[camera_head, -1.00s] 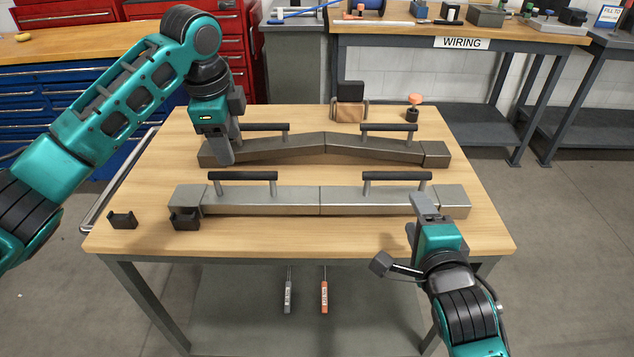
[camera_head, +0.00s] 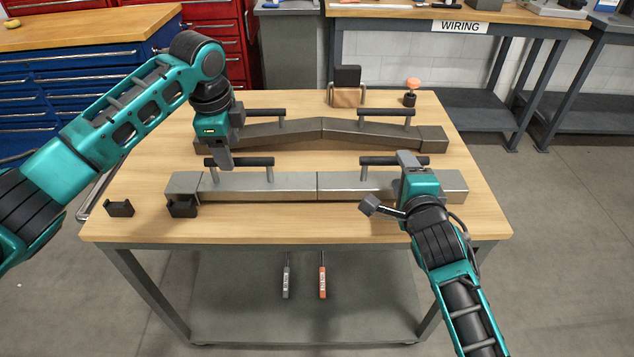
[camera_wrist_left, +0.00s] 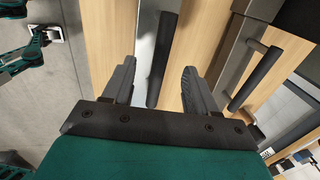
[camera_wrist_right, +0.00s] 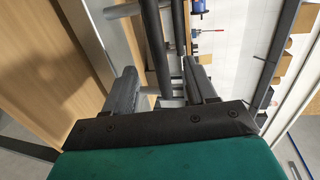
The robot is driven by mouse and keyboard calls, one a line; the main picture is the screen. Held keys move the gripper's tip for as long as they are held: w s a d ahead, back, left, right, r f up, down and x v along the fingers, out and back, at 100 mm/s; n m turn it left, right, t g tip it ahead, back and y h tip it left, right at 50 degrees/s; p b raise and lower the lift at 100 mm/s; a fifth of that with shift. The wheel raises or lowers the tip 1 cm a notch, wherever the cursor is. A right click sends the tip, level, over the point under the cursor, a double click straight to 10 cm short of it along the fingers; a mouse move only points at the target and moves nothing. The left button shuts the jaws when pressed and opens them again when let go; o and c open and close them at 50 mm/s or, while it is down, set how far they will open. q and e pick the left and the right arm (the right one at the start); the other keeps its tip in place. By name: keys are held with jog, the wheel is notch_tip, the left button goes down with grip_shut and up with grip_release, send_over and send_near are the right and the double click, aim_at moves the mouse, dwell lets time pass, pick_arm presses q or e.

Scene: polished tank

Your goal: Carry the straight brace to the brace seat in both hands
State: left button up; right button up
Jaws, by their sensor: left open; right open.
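The straight brace (camera_head: 290,186) is a long grey metal bar lying across the front half of the wooden table, with two black handles on top. My left gripper (camera_head: 223,160) is open at its left handle (camera_head: 252,162). In the left wrist view that handle (camera_wrist_left: 162,60) shows between the parted fingers. My right gripper (camera_head: 408,158) is open at the right handle (camera_head: 377,161). In the right wrist view a dark bar (camera_wrist_right: 156,45) runs between the fingers; contact cannot be told. Two dark notched brackets (camera_head: 119,208) (camera_head: 183,208) stand at front left; whether they are the brace seat is unclear.
A bent brace (camera_head: 325,130) with two handles lies just behind the straight one. A wooden block with a black top (camera_head: 347,90) and an orange-topped knob (camera_head: 411,92) stand at the back. The table's front strip (camera_head: 300,222) is mostly clear.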

aim_at(398, 164)
pick_arm(q)
jog(key=shift+w+f, duration=0.25)
jog(key=shift+f, duration=1.05)
jog(key=shift+w+f, duration=0.25)
jog(key=shift+f, duration=1)
pick_arm(e)
jog(key=shift+w+f, duration=0.25)
jog(key=shift+w, duration=1.05)
jog(key=shift+w+f, duration=0.25)
jog(key=shift+w, duration=1)
pick_arm(q)
jog(key=shift+c, duration=0.4)
pick_arm(e)
jog(key=shift+c, duration=0.5)
pick_arm(q)
grip_shut()
pick_arm(e)
grip_shut()
